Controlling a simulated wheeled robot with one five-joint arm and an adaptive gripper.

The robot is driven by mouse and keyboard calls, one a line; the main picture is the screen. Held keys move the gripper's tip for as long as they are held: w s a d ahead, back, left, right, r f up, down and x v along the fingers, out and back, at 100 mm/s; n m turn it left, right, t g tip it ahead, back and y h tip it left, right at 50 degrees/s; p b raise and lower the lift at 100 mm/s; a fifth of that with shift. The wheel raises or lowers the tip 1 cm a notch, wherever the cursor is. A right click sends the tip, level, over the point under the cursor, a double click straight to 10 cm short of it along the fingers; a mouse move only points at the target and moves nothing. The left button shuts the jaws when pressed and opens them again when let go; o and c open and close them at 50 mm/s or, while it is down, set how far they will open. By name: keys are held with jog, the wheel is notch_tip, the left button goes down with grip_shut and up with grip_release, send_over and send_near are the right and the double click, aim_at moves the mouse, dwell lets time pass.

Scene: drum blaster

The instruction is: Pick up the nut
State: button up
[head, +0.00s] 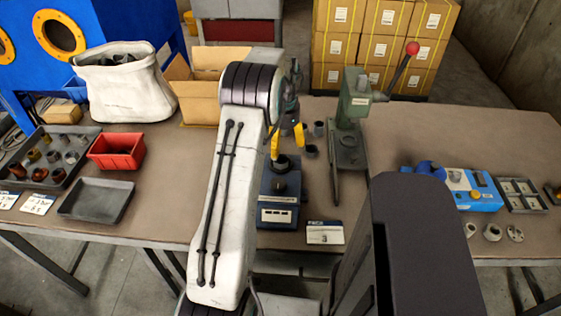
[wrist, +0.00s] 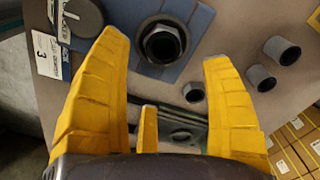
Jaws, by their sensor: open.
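The nut (wrist: 163,45) is a dark hexagonal ring with a wide hole, sitting in a round black holder on the blue device (head: 280,212). In the head view the black top piece (head: 282,164) shows just below my yellow fingers, and the nut is too small to make out clearly. My gripper (head: 288,141) is above the back of the blue device. In the wrist view my gripper (wrist: 166,52) is open and empty, with the nut beyond and between its fingertips, apart from both.
Small grey cylinders (wrist: 282,50) stand on the table close by. A green lever press (head: 352,115) with a red knob is just right of my gripper. A red bin (head: 117,150), black trays and a white bag (head: 125,90) are at left. Stacked boxes (head: 380,45) stand behind the table.

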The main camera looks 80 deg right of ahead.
aim_at(281, 159)
jog(key=shift+w+f+p, duration=0.15)
jog(key=shift+f+p, duration=0.1)
jog(key=shift+f, duration=1.45)
jog(key=shift+w+f+p, duration=0.15)
jog(key=shift+f+p, duration=0.1)
jog(key=shift+f, duration=1.45)
jog(key=shift+c, duration=0.3)
jog(key=c, duration=1.3)
